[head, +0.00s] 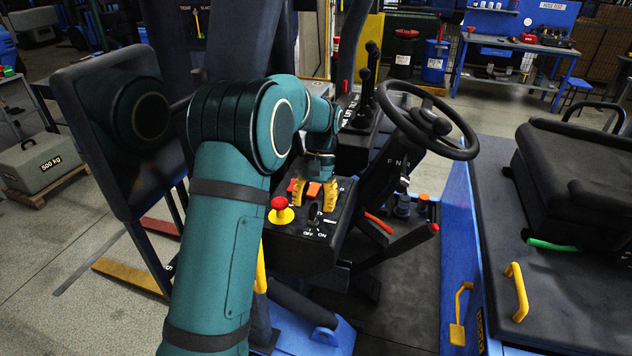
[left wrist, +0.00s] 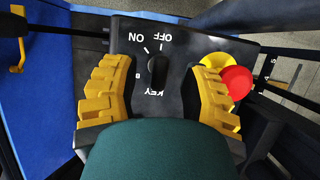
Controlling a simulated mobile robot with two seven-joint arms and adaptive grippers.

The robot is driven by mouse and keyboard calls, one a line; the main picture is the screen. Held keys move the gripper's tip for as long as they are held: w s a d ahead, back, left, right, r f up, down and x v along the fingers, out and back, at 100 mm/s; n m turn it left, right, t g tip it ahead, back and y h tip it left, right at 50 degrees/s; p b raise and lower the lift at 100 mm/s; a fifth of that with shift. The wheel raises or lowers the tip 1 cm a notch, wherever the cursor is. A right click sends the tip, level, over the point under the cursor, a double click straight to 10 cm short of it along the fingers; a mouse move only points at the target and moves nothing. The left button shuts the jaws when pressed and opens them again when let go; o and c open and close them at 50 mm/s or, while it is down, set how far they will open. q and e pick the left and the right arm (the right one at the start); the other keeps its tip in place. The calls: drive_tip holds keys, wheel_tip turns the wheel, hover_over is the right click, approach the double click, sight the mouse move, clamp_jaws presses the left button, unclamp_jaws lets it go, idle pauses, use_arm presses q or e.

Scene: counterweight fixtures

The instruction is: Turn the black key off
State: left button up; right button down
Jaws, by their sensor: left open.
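The black key (head: 314,211) sits upright in the dark control panel (head: 340,212), near the OFF and ON labels. It also shows in the left wrist view (left wrist: 157,70), between the word KEY and the upside-down ON and OFF labels. I cannot tell exactly which mark it points at. My left gripper (head: 316,202) is over the panel with its yellow fingers pointing down. In the left wrist view the open fingers (left wrist: 161,75) stand on either side of the key, with a clear gap on both sides. My right gripper is not in view.
A red emergency button (head: 279,203) on a yellow base is beside the left finger. Orange and red switches (head: 314,189) sit just behind the gripper. A black steering wheel (head: 428,122) and several levers (head: 368,75) rise behind the panel. A seat (head: 575,175) is at the right.

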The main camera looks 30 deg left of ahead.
use_arm(q)
drive_tip(key=v, duration=1.1)
idle(0.3)
